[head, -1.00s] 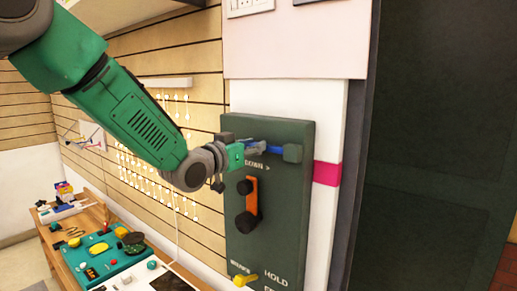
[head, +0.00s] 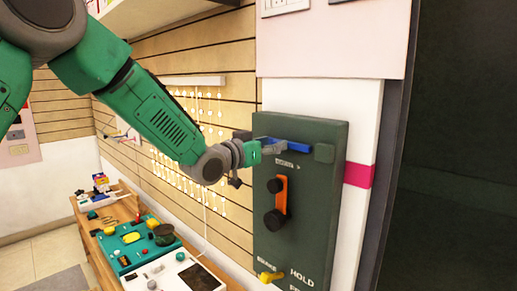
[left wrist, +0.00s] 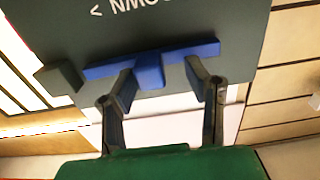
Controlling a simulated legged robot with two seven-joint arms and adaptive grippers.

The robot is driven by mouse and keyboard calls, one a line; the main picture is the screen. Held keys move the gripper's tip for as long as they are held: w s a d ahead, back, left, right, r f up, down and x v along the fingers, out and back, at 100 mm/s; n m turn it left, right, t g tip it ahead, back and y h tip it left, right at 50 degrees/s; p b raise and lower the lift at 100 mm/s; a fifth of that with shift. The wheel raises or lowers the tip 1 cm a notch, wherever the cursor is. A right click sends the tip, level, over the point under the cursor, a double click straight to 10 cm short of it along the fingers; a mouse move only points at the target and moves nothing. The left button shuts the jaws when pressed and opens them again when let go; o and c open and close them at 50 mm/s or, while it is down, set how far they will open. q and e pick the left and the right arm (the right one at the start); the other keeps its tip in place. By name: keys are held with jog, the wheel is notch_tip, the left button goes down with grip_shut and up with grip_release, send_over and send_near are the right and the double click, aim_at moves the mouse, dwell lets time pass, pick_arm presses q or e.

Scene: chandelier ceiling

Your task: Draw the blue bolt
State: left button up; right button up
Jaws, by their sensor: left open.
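The blue bolt (head: 290,144) is a flat bar lying across the top of a dark green panel (head: 306,205). In the left wrist view the bolt (left wrist: 195,51) has a blue knob (left wrist: 150,71) standing out from its middle. A dark green block (head: 324,153) sits by the bolt's right end; in the wrist view this block (left wrist: 58,78) is at the left with a narrow gap to the bar. My left gripper (head: 270,149) is at the bolt; in the wrist view its fingers (left wrist: 163,85) are open, one on each side of the knob. Whether either touches it is unclear.
Lower on the panel are an orange handle with black knobs (head: 280,203) and a yellow lever (head: 270,276). A bench (head: 100,252) with a teal board (head: 136,243) stands at the lower left. A dark door (head: 455,150) fills the right.

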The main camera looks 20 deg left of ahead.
pick_arm(q)
jog(key=v, duration=1.1)
jog(key=shift+s+a, duration=0.2)
jog(key=shift+a, duration=0.05)
jog(key=shift+d, duration=0.2)
